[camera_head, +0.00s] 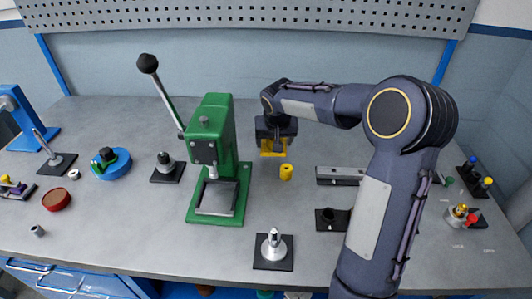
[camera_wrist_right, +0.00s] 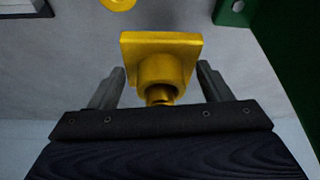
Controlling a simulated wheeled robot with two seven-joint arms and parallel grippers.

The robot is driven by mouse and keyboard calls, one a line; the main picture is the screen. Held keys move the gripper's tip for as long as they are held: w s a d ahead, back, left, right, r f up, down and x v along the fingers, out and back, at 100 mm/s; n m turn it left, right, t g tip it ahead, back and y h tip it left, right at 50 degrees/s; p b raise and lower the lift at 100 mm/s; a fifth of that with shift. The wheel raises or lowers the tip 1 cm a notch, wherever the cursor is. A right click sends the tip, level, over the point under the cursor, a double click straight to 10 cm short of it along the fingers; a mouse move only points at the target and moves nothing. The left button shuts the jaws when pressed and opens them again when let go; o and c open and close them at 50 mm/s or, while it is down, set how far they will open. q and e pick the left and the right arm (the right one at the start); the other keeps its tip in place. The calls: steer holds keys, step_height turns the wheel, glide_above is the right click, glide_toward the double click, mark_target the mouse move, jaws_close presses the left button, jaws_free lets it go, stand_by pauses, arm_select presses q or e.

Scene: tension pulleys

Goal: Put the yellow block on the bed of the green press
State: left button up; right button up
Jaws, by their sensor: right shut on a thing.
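The yellow block (camera_head: 273,148), a flat plate with a round boss, is held by my right gripper (camera_head: 274,141) just right of the green press's column. In the right wrist view the block (camera_wrist_right: 160,48) sits between the two fingers of the right gripper (camera_wrist_right: 158,82). Its height above the bench is hard to tell. The green press (camera_head: 209,150) stands at the middle of the bench with its lever raised. Its bed (camera_head: 216,197), a grey plate on the green base, is empty. A green part of the press (camera_wrist_right: 284,50) shows in the right wrist view. My left gripper is not in view.
A small yellow cylinder (camera_head: 286,172) stands close in front of the held block. A black base with a metal cone (camera_head: 273,247) stands at front right of the press, another (camera_head: 167,167) at its left. A dark rail (camera_head: 339,175) lies right.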

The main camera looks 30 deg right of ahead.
mark_target(274, 163)
step_height(274, 163, down, 5)
steer(key=shift+d+f, duration=0.1)
stand_by(0.3)
steer(key=shift+f, duration=0.15)
steer(key=o, duration=0.8)
steer(key=shift+f, duration=0.1)
steer(key=o, duration=0.5)
